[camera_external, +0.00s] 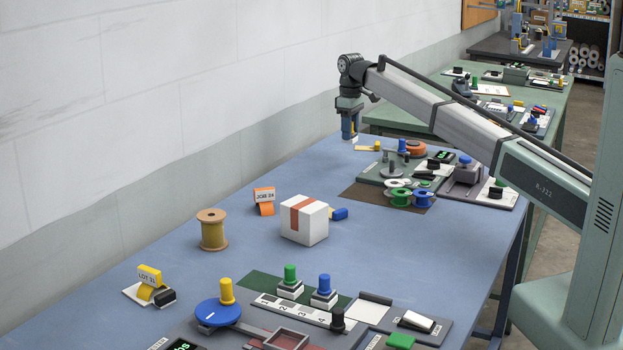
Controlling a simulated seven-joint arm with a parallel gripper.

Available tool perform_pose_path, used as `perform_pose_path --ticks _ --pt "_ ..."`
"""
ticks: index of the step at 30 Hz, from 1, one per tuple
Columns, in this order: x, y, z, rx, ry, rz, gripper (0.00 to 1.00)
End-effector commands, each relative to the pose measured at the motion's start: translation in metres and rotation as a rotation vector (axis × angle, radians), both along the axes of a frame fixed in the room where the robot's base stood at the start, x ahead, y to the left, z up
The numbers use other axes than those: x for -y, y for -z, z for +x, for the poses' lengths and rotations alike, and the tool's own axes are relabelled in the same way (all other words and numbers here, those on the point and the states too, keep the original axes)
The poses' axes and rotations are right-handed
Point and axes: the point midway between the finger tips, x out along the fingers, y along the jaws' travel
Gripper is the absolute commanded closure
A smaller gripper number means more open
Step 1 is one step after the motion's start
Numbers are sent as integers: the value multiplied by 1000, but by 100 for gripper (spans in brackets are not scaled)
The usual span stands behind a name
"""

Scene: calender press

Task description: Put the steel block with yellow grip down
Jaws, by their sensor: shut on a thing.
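My gripper (350,134) is at the far end of the blue table, near the wall, pointing straight down. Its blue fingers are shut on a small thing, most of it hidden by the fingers. A pale, yellowish bit (351,141) shows at the fingertips, low over or on the table; I take it to be the steel block with yellow grip. I cannot tell if it touches the surface. A tan flat piece (366,148) and a small yellow knob (377,145) lie just right of it.
A white box (304,222), a wooden spool (212,230) and an orange tag (264,200) stand nearer. The blue table between the gripper and these is clear.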

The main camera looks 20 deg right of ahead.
Motion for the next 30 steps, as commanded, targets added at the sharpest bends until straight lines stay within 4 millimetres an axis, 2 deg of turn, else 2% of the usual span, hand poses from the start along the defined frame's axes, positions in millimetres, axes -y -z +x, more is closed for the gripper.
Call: perform_pose_path --ticks 3,10,16,29,30 --pt "0 19 -1 -2 -1 -1 91" --pt "0 37 -1 -1 -1 0 91" --pt "0 60 -1 -1 -2 -1 91" --pt "0 66 0 -1 -2 -1 91" --pt "0 66 0 0 -2 0 56"
